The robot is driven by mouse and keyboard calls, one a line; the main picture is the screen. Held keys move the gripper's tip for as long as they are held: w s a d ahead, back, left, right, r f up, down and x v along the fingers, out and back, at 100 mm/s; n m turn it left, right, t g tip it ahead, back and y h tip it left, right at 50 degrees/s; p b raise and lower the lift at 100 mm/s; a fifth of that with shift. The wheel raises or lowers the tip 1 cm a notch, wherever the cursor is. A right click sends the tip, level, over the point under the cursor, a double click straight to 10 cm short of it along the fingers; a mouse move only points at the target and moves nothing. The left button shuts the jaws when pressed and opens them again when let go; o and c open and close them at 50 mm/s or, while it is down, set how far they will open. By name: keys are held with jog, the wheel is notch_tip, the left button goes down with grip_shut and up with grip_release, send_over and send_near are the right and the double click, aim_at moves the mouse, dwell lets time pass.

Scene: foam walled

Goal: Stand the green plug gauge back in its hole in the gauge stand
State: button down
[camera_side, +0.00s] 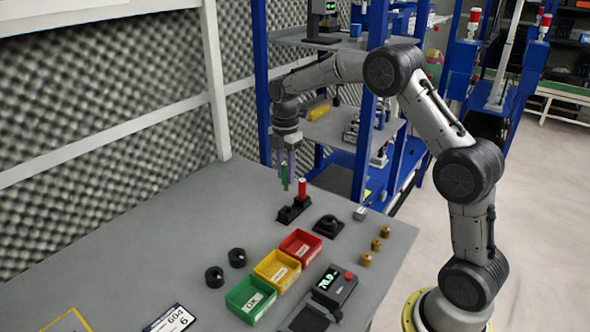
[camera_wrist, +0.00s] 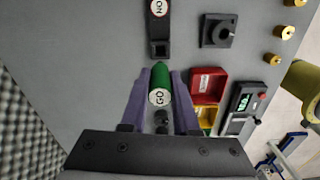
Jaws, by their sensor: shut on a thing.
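My gripper (camera_side: 286,172) is shut on the green plug gauge (camera_side: 285,178) and holds it roughly upright in the air above the bench. In the wrist view the green plug gauge (camera_wrist: 161,80) sits between the two purple fingers, its white "GO" end facing the camera. The black gauge stand (camera_side: 287,214) is on the bench below, with a gap under the gauge. A red plug gauge (camera_side: 302,188) stands in its far part.
Right of the stand is a black fixture (camera_side: 328,226), with several brass pieces (camera_side: 377,244) beyond. Red (camera_side: 300,246), yellow (camera_side: 277,271) and green (camera_side: 251,298) bins and a display unit (camera_side: 335,286) lie nearer. Two black rings (camera_side: 214,277) lie left. The bench's left side is mostly clear.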

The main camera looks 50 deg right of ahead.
aim_at(286, 190)
jog(key=shift+f, duration=2.9)
jog(key=shift+f, duration=1.9)
jog(key=c, duration=0.6)
grip_release()
notch_tip(286, 190, up, 14)
jog(key=shift+f, duration=0.1)
jog(key=shift+a, duration=0.1)
